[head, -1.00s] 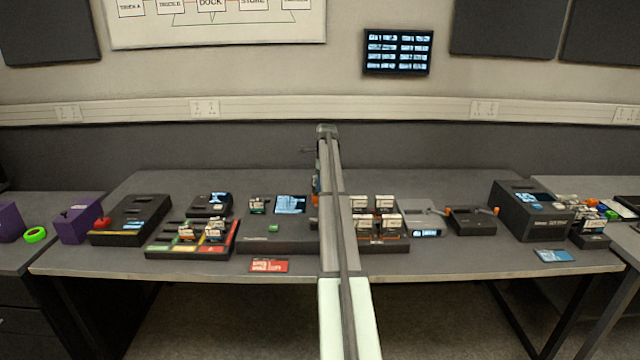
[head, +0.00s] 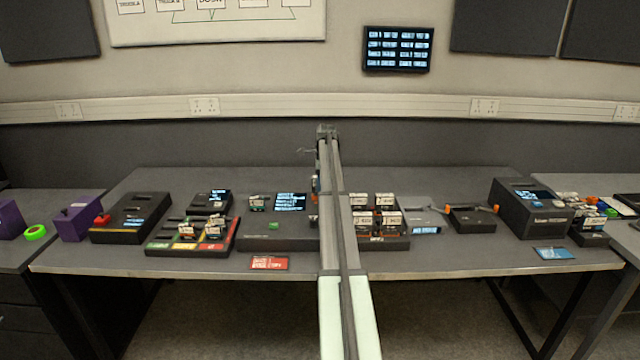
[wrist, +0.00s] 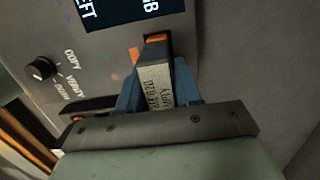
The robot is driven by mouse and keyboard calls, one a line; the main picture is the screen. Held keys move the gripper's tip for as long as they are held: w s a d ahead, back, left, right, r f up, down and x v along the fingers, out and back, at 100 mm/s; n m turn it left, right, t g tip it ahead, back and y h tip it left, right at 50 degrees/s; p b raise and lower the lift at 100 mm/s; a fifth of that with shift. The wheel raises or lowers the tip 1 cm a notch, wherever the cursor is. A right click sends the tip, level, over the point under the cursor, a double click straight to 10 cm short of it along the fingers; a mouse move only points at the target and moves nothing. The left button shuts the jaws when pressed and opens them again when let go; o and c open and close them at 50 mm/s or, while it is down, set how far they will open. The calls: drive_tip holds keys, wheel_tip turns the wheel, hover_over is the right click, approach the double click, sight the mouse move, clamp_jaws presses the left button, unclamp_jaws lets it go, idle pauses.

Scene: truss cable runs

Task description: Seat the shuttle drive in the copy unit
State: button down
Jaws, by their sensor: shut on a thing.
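The copy unit (head: 255,238) is a dark flat box at the middle of the bench, partly hidden by my arm. Its grey top (wrist: 105,75) shows in the wrist view, with a lit screen and a copy/verify knob. My gripper (wrist: 157,82) has its blue fingers shut on the shuttle drive (wrist: 156,86), a dark block with a pale printed label. The drive is over the copy unit's right part, near its edge. An orange patch shows at its far end. Whether its lower end is in a slot is hidden. The head view mostly hides my gripper behind my arm.
A colour-striped tray (head: 190,245) with drives is to the left, and a rack (head: 385,242) of drives is just right of my arm. A red card (head: 268,263) lies in front.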

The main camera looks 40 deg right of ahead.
drive_tip(key=shift+f, duration=0.6)
idle(0.5)
drive_tip(key=c, duration=0.7)
unclamp_jaws()
drive_tip(key=shift+o, duration=0.5)
drive_tip(key=shift+o, duration=1.2)
drive_tip(key=shift+r, duration=0.1)
drive_tip(key=shift+r, duration=3.7)
